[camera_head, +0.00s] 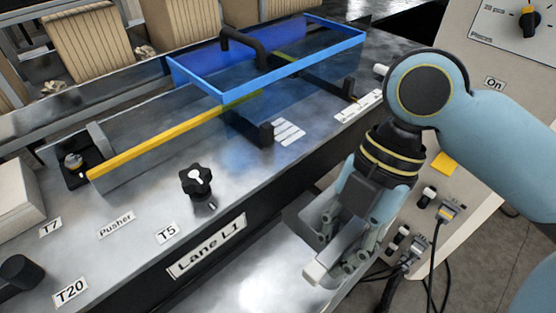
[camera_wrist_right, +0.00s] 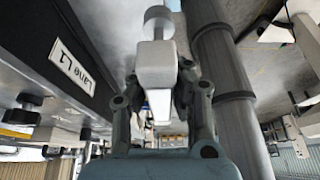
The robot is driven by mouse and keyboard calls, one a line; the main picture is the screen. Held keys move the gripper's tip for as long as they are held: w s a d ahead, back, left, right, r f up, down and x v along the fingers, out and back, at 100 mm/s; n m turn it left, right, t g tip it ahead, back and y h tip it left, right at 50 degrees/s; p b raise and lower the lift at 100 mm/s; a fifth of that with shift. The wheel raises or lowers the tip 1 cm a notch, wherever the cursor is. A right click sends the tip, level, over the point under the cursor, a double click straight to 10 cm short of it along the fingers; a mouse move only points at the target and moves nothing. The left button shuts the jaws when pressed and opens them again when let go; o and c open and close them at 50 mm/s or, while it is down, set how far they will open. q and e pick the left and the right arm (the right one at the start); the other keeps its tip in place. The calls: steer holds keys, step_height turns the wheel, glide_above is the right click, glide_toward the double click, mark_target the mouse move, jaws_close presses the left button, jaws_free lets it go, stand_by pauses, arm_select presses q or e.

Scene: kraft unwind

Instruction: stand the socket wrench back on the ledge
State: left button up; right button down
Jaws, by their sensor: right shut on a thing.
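My right gripper (camera_head: 338,248) is shut on the socket wrench (camera_head: 322,268), a pale grey bar whose end sticks out past the fingers toward the lower left. In the right wrist view the gripper (camera_wrist_right: 160,98) has its fingers on both sides of the wrench (camera_wrist_right: 156,64), which shows a blocky head and a round end beyond it. A bright metal ledge (camera_head: 258,285) runs below the Lane L1 front. The wrench appears over or beside its right end; I cannot tell whether they touch. My left gripper is not in view.
The machine top carries a blue clear guard (camera_head: 292,72) with a black handle, a yellow-edged rail (camera_head: 165,138) and a black star knob (camera_head: 196,181). A sloped control panel (camera_head: 462,190) with plugs and cables (camera_head: 433,262) stands right of the gripper.

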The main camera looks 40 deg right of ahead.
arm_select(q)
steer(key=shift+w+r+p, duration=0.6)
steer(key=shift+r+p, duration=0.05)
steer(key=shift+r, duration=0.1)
arm_select(e)
steer(key=w+a+f, duration=0.1)
steer(key=w+f, duration=0.1)
steer(key=f, duration=0.1)
steer(key=w+a+f, duration=0.1)
steer(key=w+f, duration=0.1)
steer(key=w+a+f, duration=0.2)
steer(key=w+f, duration=0.1)
steer(key=shift+f, duration=0.3)
steer(key=shift+f, duration=0.1)
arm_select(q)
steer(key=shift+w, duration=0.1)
arm_select(e)
steer(key=c, duration=1.4)
jaws_free()
steer(key=shift+s, duration=0.1)
steer(key=shift+o, duration=0.2)
